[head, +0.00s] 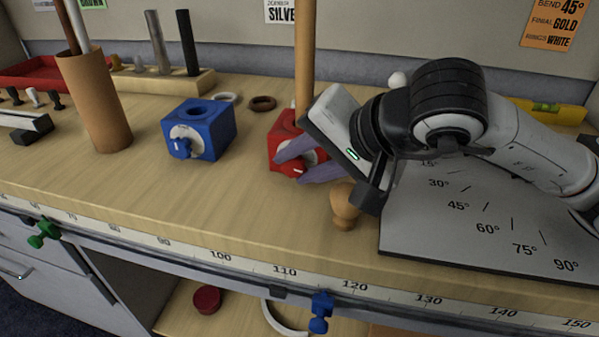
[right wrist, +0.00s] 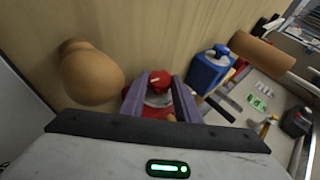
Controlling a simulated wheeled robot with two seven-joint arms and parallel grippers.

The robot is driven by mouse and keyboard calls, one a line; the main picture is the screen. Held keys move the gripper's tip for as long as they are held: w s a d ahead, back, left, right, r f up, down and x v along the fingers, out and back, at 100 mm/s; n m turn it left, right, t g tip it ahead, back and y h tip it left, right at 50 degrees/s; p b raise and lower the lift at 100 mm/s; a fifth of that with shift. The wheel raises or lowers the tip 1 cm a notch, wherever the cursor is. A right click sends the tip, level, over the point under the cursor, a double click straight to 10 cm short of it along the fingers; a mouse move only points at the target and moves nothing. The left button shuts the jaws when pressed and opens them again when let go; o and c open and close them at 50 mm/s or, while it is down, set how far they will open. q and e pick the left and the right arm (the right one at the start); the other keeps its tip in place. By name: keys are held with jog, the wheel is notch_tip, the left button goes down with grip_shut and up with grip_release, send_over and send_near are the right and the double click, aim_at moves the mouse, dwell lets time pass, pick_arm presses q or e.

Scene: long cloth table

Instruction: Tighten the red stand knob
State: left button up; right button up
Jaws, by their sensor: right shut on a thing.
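The red stand (head: 281,134) is a small block on the table with a wooden rod (head: 305,60) upright in it. Its red knob (head: 298,170) is on the front face, over a pale dial, and also shows in the right wrist view (right wrist: 159,81). My right gripper (head: 288,168) reaches in from the right with its purple fingers on either side of the knob, shut on it. In the right wrist view the fingers (right wrist: 158,88) flank the knob. The gripper body hides part of the stand. My left gripper is not in view.
A blue stand (head: 212,133) with a blue knob sits to the left. A wooden knob-shaped piece (head: 344,205) stands close below my right gripper. An angle board (head: 440,235) lies at right. A brown cylinder (head: 98,105) stands far left.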

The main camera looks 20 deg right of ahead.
dwell(0.3)
jog(key=o, duration=1)
jog(key=shift+o, duration=0.2)
jog(key=shift+f, duration=0.1)
